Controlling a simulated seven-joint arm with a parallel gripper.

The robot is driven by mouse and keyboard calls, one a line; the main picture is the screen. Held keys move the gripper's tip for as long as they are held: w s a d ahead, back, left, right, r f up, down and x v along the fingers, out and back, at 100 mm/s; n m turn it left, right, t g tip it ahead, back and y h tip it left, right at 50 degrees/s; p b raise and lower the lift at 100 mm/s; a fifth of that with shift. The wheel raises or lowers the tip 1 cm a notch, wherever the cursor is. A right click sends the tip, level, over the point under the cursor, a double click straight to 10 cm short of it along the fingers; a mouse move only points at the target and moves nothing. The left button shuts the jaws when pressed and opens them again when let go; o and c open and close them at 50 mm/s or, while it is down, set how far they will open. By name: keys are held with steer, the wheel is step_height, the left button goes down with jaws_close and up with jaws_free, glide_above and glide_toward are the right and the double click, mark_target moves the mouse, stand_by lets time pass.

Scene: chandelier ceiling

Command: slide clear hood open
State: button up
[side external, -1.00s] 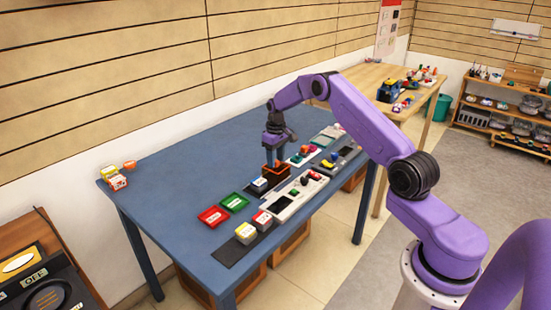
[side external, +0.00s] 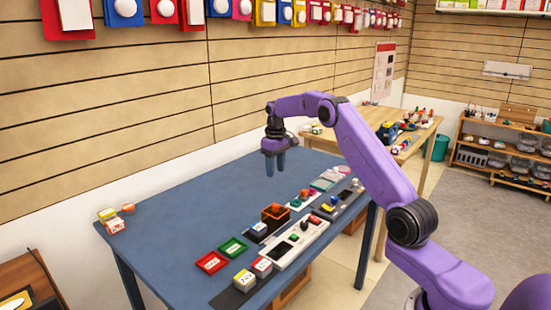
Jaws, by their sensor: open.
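My gripper (side external: 275,165) hangs above the blue table with its fingers pointing down, apart and empty. It is well clear of the devices. An orange-brown, see-through-looking box (side external: 274,214) stands in the row of devices, below the gripper. A pale greenish, clear-looking piece (side external: 322,184) lies at the far right end of the row. I cannot tell for sure which of these is the clear hood, or whether either is open.
The blue table (side external: 185,215) is bare on its left. A white panel (side external: 287,260), a dark panel (side external: 346,203), a red tray (side external: 211,263), a green tray (side external: 233,248) and white-topped blocks (side external: 244,280) line its front. Small orange-and-white items (side external: 114,220) sit at the far left corner.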

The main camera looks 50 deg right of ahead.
steer(key=shift+r, duration=1.75)
steer(key=shift+r, duration=2.5)
jaws_close()
